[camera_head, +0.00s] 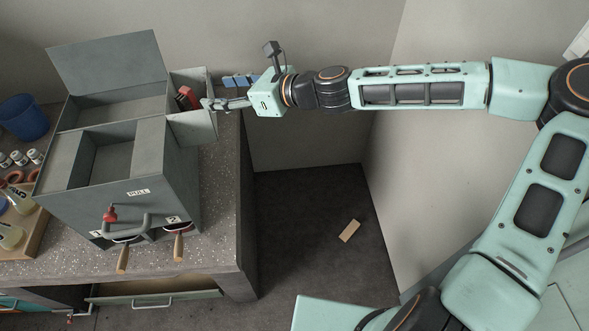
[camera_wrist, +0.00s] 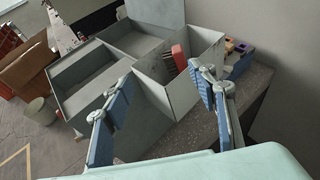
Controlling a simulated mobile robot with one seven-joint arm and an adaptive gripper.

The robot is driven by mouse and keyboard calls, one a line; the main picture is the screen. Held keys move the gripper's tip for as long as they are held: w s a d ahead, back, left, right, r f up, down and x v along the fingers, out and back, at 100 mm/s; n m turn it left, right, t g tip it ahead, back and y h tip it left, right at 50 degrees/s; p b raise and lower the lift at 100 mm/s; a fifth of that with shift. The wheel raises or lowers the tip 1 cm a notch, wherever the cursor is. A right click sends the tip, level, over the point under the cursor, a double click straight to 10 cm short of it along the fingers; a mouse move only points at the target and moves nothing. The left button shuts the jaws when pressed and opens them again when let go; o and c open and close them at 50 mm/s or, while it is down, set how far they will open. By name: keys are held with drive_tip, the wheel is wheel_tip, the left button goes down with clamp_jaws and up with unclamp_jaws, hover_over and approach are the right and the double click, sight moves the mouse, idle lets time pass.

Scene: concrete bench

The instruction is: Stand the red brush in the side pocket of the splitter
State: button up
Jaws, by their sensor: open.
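The grey splitter (camera_head: 163,195) stands on the bench with a raised lid at its back. Its open-topped side pocket (camera_head: 196,128) is on the right side; it also shows in the wrist view (camera_wrist: 156,93). The red brush (camera_head: 186,97) is in the pocket, near its back; in the wrist view the brush (camera_wrist: 179,57) looks upright with a slight tilt. Its lower end is partly hidden. My gripper (camera_head: 207,103) is at the pocket's right edge. In the wrist view my gripper (camera_wrist: 163,80) has its fingers spread wide, with nothing held between them.
Blue blocks (camera_head: 241,81) lie behind my gripper at the bench's back right. A blue bin (camera_head: 23,117), small jars (camera_head: 20,158) and bottles on a wooden tray (camera_head: 28,232) stand left of the splitter. Two wooden-handled tools (camera_head: 179,246) hang at its front. The floor at right is mostly clear.

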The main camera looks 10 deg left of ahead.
drive_tip(key=s+d+f+n+g+h, duration=0.15)
drive_tip(key=d+f+n+g, duration=0.25)
drive_tip(key=f, duration=0.6)
drive_tip(key=s+d+f+n+g+h, duration=0.1)
drive_tip(key=d+f+n+g+h, duration=0.25)
drive_tip(key=f, duration=0.65)
drive_tip(key=w+d+f+n+g+h, duration=0.1)
drive_tip(key=d+f+n+h, duration=0.1)
drive_tip(key=d, duration=0.5)
drive_tip(key=shift+w+d+f+n+g+h, duration=0.15)
drive_tip(key=shift+d+f+n+g+h, duration=0.3)
drive_tip(key=shift+n, duration=0.6)
drive_tip(key=shift+a+f+y, duration=0.1)
drive_tip(key=shift+a+y, duration=0.15)
